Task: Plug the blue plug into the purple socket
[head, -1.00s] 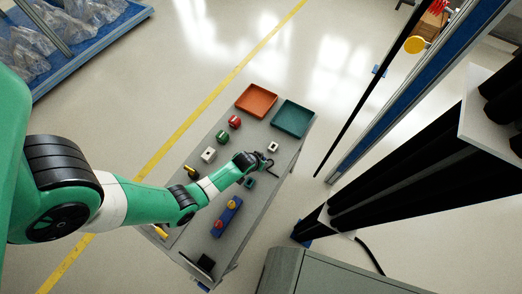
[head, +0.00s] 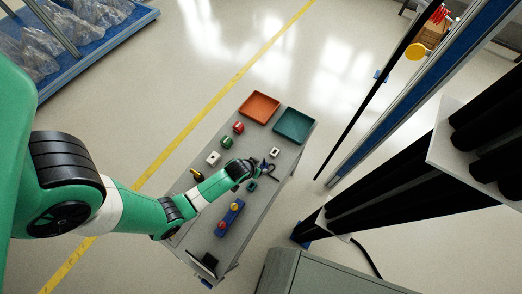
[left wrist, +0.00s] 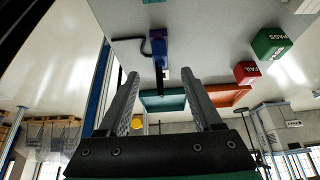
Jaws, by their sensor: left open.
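A small blue-purple part (left wrist: 160,45) with a black cable stands out from the grey tabletop in the left wrist view. It looks like the blue plug, though its shade makes it hard to tell from a purple socket. A dark prong or shadowed end extends from it toward my gripper. My left gripper (left wrist: 161,100) is open, with the part ahead of its fingertips and nothing between the fingers. In the head view, my left gripper (head: 265,169) is over the right side of the table, small and dark. I cannot clearly identify a separate purple socket. My right gripper is not in view.
The grey table holds an orange tray (head: 259,107), a teal tray (head: 294,126), red (head: 238,127) and green (head: 226,142) blocks, white blocks (head: 214,158) (head: 274,152), a small teal block (head: 252,186) and a blue box with round knobs (head: 229,220).

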